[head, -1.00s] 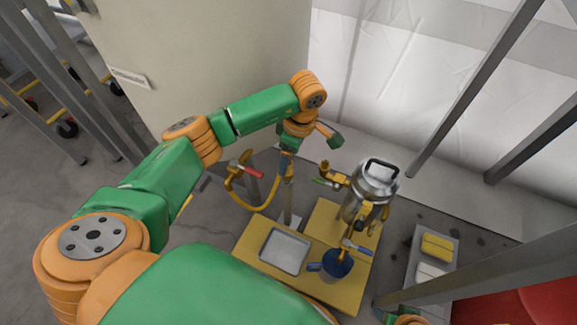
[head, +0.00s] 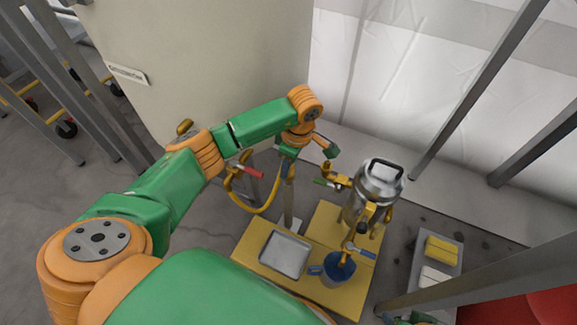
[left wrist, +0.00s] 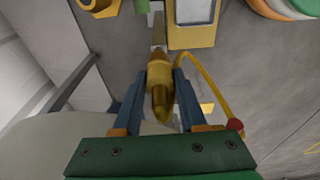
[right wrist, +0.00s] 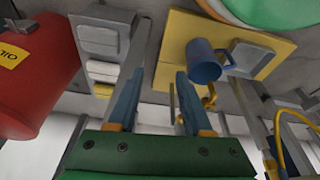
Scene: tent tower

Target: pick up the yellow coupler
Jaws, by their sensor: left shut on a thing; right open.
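The yellow coupler (left wrist: 160,88) is between the fingers of my left gripper (left wrist: 158,80) in the left wrist view, and the gripper is shut on it. The coupler has a rounded end toward the palm, and a yellow hose (left wrist: 215,80) curves away on its right. In the head view my left gripper (head: 288,170) points down beside a grey post, with the yellow hose (head: 262,210) looping to its left. The coupler is too small there to make out clearly. My right gripper (right wrist: 157,85) is open and empty in the right wrist view.
A steel canister (head: 372,190) with taps stands on a yellow board (head: 345,300). A blue mug (head: 338,268) and a grey tray (head: 285,254) are there too. A grey tray (head: 420,262) with sponges lies right. Metal poles (head: 480,90) slant across the right side.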

